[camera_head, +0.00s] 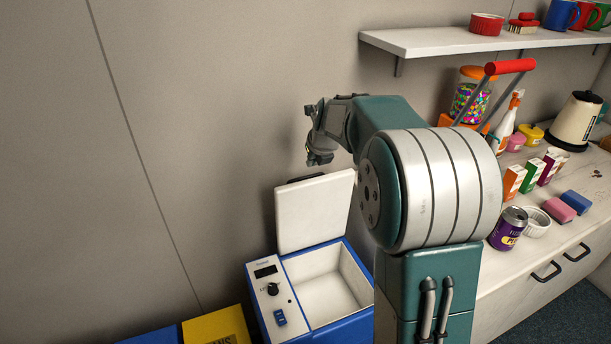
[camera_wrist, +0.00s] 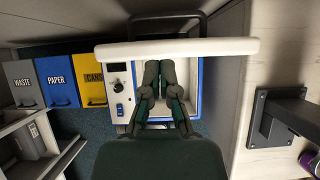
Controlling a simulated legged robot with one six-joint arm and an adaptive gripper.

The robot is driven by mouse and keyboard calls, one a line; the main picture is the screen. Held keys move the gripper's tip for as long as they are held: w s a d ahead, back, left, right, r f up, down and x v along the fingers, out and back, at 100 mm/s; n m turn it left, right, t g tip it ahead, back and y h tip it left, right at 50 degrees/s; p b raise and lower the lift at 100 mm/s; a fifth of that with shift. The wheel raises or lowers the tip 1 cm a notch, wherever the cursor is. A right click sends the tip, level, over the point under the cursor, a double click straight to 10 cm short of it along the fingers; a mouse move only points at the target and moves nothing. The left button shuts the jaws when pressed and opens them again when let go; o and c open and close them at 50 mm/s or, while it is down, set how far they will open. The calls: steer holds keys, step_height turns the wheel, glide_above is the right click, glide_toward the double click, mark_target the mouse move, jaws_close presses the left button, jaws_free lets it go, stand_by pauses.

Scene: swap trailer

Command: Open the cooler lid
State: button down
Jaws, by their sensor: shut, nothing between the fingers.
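The cooler (camera_head: 258,310) is a blue and white box on the floor against the wall, with a control panel on its left. Its white lid (camera_head: 315,211) stands raised, about upright at the back, and the white inside shows empty where visible. A dark handle is at the lid's top edge. My gripper (camera_head: 318,160) is above the lid, apart from it in the head view. In the wrist view the gripper (camera_wrist: 160,68) has its fingers together and empty, over the cooler opening, with the lid (camera_wrist: 190,48) seen edge-on beyond.
Waste, paper (camera_wrist: 60,88) and yellow cans (camera_head: 217,327) bins stand left of the cooler. On the right is a counter with a purple can (camera_head: 508,229), a white ramekin (camera_head: 536,221) and several packages. A wall shelf (camera_head: 450,42) hangs above. The wall area to the left is clear.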

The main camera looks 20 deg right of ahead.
steer(key=x, duration=1)
steer(key=shift+d, duration=0.1)
steer(key=shift+w+f, duration=0.15)
steer(key=shift+w, duration=1.2)
